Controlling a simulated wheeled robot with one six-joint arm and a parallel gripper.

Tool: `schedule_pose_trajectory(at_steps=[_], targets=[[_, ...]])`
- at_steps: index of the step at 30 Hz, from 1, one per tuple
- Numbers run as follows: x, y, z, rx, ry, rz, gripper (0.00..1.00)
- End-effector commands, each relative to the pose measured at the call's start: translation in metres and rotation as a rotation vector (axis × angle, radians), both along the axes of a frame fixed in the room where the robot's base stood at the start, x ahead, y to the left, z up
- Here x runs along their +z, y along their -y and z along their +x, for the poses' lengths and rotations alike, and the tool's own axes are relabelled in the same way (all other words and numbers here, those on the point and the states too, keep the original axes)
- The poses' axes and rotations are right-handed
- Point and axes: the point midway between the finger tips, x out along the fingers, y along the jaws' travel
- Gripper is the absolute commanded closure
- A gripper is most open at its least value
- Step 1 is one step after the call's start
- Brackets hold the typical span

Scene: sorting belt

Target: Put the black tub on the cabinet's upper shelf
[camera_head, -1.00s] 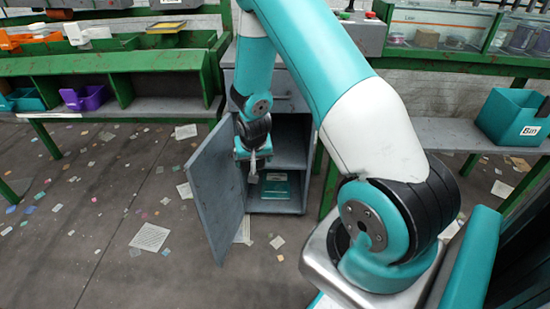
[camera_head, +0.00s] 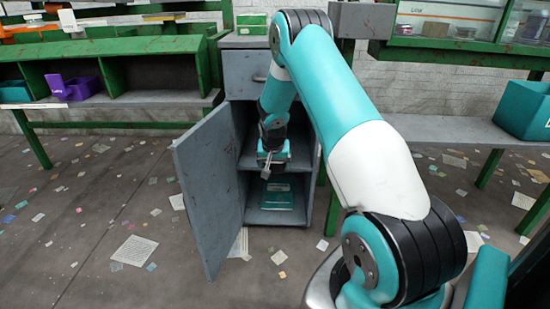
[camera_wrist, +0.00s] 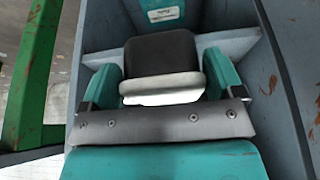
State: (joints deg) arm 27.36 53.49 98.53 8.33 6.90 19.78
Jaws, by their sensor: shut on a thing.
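The black tub (camera_wrist: 160,52), dark with a pale rim, sits between the two teal fingers of my gripper (camera_wrist: 162,78) in the wrist view. The fingers are shut on it from both sides. In the head view my gripper (camera_head: 271,163) is at the open front of the grey cabinet (camera_head: 311,190), at about the height of the shelf (camera_head: 300,170) between its two compartments. The tub is too small and hidden to make out clearly there. I cannot tell whether it touches the shelf.
The cabinet door (camera_head: 208,190) stands open to the left. A teal box (camera_head: 277,196) with a label lies in the lower compartment. A drawer (camera_head: 250,75) is above the opening. Green benches stand on both sides. Paper scraps litter the floor.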

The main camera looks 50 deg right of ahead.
Motion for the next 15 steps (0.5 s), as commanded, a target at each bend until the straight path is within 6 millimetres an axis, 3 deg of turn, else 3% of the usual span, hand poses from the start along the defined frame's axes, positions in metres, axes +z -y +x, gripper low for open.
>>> schedule_pose_trajectory(at_steps=[3,15], targets=[[-0.004,0.02,0.017,-0.001,0.003,-0.001,0.35],[-0.004,0.057,0.049,0.001,0.002,-0.001,0.35]])
